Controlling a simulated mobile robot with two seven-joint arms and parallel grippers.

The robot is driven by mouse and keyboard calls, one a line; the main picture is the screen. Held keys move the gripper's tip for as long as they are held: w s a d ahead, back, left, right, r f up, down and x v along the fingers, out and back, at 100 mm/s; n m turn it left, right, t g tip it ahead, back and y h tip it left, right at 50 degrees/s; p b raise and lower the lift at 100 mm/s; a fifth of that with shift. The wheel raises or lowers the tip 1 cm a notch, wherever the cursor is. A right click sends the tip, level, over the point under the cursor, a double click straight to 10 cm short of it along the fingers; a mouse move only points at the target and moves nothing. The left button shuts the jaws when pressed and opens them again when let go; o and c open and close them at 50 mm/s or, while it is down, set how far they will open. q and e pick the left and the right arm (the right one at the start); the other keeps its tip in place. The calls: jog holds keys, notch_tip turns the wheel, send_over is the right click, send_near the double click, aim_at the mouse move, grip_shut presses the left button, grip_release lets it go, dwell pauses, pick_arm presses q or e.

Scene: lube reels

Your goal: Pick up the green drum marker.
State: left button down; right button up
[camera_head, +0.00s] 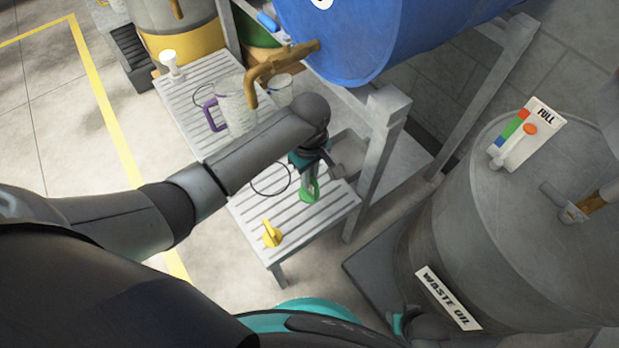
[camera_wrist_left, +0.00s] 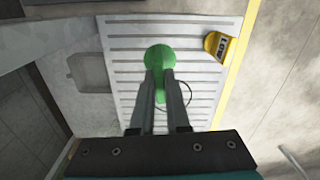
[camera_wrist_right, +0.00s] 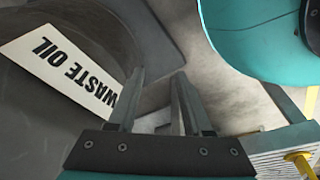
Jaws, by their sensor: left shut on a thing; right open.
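The green drum marker (camera_head: 309,191) is at the slatted bench, under my left gripper (camera_head: 311,170). In the left wrist view the round green marker (camera_wrist_left: 160,57) shows at and between the fingertips of my left gripper (camera_wrist_left: 160,76), which is shut on it. I cannot tell whether it touches the slats. My right gripper (camera_wrist_right: 158,75) is open and empty, low beside the waste oil drum (camera_head: 480,230).
A yellow marker (camera_head: 271,233) stands on the slatted bench (camera_head: 322,214) near its front corner. A clear jug with a purple handle (camera_head: 236,108) and a white-topped item (camera_head: 170,62) stand farther back. A blue drum (camera_head: 345,40) lies on a grey frame (camera_head: 376,150) above.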

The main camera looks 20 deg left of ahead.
pick_arm(q)
notch_tip(320, 180, up, 9)
jog(key=p, duration=0.4)
jog(key=shift+r+p, duration=0.35)
jog(key=shift+r, duration=0.15)
notch_tip(320, 180, up, 13)
jog(key=w+m, duration=0.3)
jog(key=m, duration=0.3)
jog(key=s+a+r+m, duration=0.4)
jog(key=s+r+m, duration=0.1)
jog(key=s+r, duration=0.3)
jog(key=shift+s+a+r+m, duration=0.15)
jog(key=shift+s+r+m, duration=0.05)
jog(key=shift+r+m, duration=0.1)
pick_arm(e)
jog(key=s+d+f, duration=0.3)
jog(key=s+d, duration=0.2)
jog(key=s, duration=0.3)
jog(key=shift+s+d+h, duration=0.15)
jog(key=shift+d+h, duration=0.05)
jog(key=shift+h, duration=0.1)
jog(key=shift+f, duration=0.1)
